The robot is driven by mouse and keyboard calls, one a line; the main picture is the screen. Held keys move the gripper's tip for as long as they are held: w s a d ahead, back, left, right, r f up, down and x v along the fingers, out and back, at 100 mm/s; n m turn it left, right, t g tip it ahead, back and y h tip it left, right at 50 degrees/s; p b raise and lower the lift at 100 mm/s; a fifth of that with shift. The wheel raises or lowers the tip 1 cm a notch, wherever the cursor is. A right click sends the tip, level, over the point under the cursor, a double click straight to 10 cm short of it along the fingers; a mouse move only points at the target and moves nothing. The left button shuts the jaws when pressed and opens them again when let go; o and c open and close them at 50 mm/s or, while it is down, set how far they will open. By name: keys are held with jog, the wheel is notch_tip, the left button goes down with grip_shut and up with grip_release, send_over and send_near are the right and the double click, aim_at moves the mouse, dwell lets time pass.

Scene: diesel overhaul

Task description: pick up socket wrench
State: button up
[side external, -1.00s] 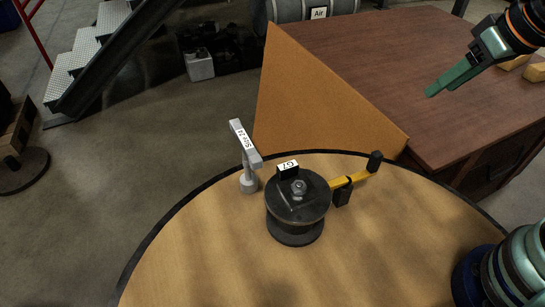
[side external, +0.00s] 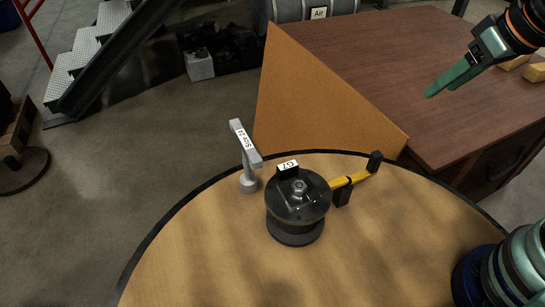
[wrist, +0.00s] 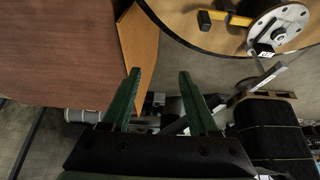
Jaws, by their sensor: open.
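A yellow bar with black ends (side external: 351,180) sits to the right of a dark round fixture labelled G7 (side external: 297,198). I cannot tell for certain which of these is the socket wrench. The yellow bar (wrist: 236,19) and the grey piece (wrist: 268,73) also show at upper right in the wrist view. My gripper (side external: 450,80) is above the brown table, right of and apart from both. In the wrist view its green fingers (wrist: 160,73) are spread with nothing between them.
The fixture stands on a round wooden table (side external: 210,255) with a dark rim. An upright tan panel (side external: 310,105) stands between it and the brown table (side external: 400,60). Yellowish blocks (side external: 535,71) lie at the right. The round table's front is clear.

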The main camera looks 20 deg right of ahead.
jog(key=w+a+r+g, duration=0.1)
jog(key=w+a+r, duration=0.2)
jog(key=w+a, duration=0.3)
jog(key=g, duration=0.5)
send_over(246, 137)
notch_tip(246, 137, down, 9)
jog(key=shift+f, duration=0.2)
notch_tip(246, 137, down, 6)
jog(key=shift+f, duration=0.2)
jog(key=shift+s+a+f, duration=0.1)
jog(key=shift+f, duration=1.2)
jog(key=shift+s+a+f, duration=0.1)
jog(key=shift+f, duration=1.2)
grip_shut()
